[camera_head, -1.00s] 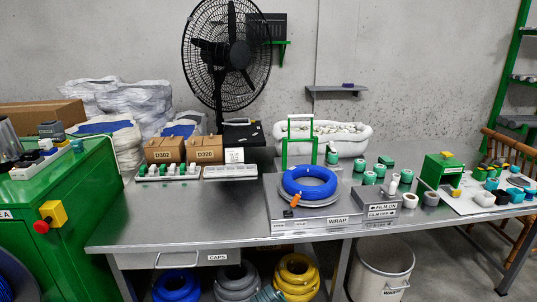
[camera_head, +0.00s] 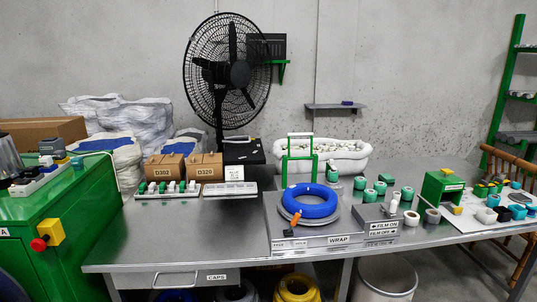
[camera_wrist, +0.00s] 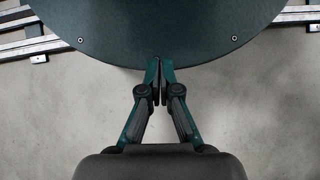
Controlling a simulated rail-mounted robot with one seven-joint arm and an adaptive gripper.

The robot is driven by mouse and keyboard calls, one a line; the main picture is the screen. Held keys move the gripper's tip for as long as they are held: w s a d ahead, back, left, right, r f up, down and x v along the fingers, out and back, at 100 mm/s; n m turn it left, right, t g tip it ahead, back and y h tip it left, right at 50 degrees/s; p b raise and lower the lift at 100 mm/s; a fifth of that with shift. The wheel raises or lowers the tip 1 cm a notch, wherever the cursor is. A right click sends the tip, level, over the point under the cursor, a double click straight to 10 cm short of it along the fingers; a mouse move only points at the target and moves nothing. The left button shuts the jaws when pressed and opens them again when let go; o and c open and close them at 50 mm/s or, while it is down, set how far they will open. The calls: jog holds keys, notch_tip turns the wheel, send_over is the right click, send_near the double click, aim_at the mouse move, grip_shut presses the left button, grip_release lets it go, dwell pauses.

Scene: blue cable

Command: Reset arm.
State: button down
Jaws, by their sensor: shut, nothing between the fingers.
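My gripper (camera_wrist: 160,82) shows only in the wrist view. Its two fingers are together with nothing between them. It points at a dark round plate, and bare grey floor lies around it. My arm and gripper are not in the head view. A blue cable coil (camera_head: 311,201) lies on the grey round turntable of the wrap station (camera_head: 340,240) on the metal table.
The metal table (camera_head: 170,235) has a clear left front. Two cardboard boxes (camera_head: 184,167) and a cap rack (camera_head: 167,189) stand behind. A green cabinet (camera_head: 85,225) is at left, a black fan (camera_head: 227,70) at the back, a bin (camera_head: 385,280) below right.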

notch_tip(320, 180, up, 14)
jog(key=s+p, duration=0.1)
jog(key=p, duration=1.3)
jog(key=shift+d+f, duration=0.15)
jog(key=shift+d, duration=0.15)
